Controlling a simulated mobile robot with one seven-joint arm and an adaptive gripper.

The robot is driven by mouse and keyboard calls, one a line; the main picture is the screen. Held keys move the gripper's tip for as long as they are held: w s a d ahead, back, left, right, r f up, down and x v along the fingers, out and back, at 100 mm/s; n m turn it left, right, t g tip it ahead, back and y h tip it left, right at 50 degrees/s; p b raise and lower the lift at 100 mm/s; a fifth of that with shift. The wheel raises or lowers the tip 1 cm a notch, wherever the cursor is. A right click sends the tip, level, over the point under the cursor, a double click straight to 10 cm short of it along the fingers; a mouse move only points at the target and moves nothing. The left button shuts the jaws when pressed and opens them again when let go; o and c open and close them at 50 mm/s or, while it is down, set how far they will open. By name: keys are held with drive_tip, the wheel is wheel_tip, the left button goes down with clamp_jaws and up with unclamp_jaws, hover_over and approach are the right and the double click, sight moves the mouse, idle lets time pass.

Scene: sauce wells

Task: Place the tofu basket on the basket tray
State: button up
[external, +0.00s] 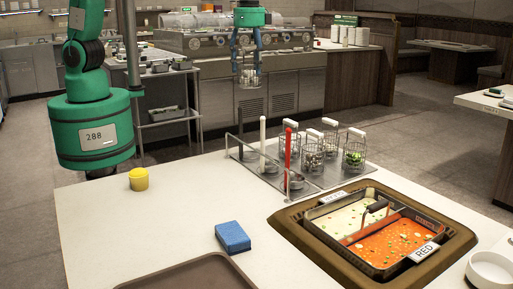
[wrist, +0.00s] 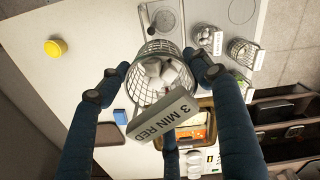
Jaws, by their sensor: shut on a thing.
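The tofu basket (wrist: 162,50) is a round wire basket with white cubes inside. Its handle carries a tag (wrist: 165,115) reading "3 MIN RED". My gripper (external: 247,52) is shut on it, with fingers on both sides of it in the wrist view. In the external view the basket (external: 250,78) hangs upright below my gripper, in the air behind the metal tray. That metal tray (external: 318,181) holds several other wire baskets along its right side. A brown tray (external: 180,274) lies bare at the front edge; I cannot tell which is the basket tray.
A divided pot (external: 455,238) with white and red sauce is sunk into the counter at right. A red and a white handle stand upright on the metal tray. A blue sponge (external: 232,237) and a yellow cup (external: 138,179) stand left.

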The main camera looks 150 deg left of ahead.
drive_tip(key=s+a+n, duration=0.2)
drive_tip(key=s+a, duration=1.1)
drive_tip(key=a, duration=0.3)
wheel_tip(320, 180, down, 22)
drive_tip(key=shift+d+f+p, duration=0.15)
drive_tip(key=shift+f+p, duration=0.1)
drive_tip(key=shift+p, duration=0.05)
drive_tip(key=shift+w, duration=0.1)
drive_tip(key=w+a+b, duration=0.1)
drive_tip(key=w+a, duration=0.3)
drive_tip(key=a, duration=0.2)
drive_tip(key=w+a+f+b, duration=0.1)
drive_tip(key=w+a, duration=0.3)
drive_tip(key=a, duration=0.3)
drive_tip(key=shift+w+a+f, duration=0.2)
drive_tip(key=shift+w+a, duration=0.05)
drive_tip(key=shift+f+b, duration=0.55)
drive_tip(key=shift+f, duration=1.2)
drive_tip(key=shift+f, duration=0.1)
